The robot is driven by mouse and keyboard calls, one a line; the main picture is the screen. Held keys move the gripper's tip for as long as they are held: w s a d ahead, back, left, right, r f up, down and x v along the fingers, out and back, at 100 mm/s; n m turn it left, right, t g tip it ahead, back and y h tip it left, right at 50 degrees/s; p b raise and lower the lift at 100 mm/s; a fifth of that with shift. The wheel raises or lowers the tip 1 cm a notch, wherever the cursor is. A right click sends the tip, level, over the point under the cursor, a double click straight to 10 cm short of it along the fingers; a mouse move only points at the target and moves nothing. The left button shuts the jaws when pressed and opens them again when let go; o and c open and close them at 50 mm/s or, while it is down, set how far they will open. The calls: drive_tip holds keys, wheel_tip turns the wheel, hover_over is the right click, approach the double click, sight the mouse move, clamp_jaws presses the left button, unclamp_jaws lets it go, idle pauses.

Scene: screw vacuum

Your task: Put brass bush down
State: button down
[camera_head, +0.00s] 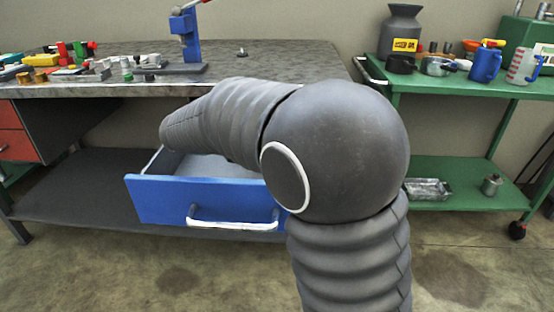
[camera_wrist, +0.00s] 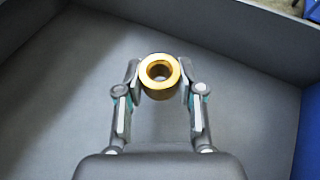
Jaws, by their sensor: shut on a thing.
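The brass bush (camera_wrist: 147,88) is a short gold ring with a round hole, seen in the wrist view. My gripper (camera_wrist: 159,80) is shut on it, with one finger on each side. The bush is over the grey floor of an open drawer (camera_wrist: 240,110); I cannot tell whether it touches the floor. In the head view the blue-fronted drawer (camera_head: 165,200) is pulled out under the workbench. My arm reaches over it and hides the gripper and the bush there.
The workbench top (camera_head: 290,62) holds several small parts at the left and a blue press (camera_head: 188,35). A green cart (camera_head: 450,88) with cans and jugs stands at the right. The drawer walls (camera_wrist: 245,40) surround the gripper; the visible drawer floor is empty.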

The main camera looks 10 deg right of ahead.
drive_tip(key=shift+f, duration=1.8)
drive_tip(key=shift+f, duration=0.15)
drive_tip(key=c, duration=0.7)
unclamp_jaws()
drive_tip(key=v, duration=1.2)
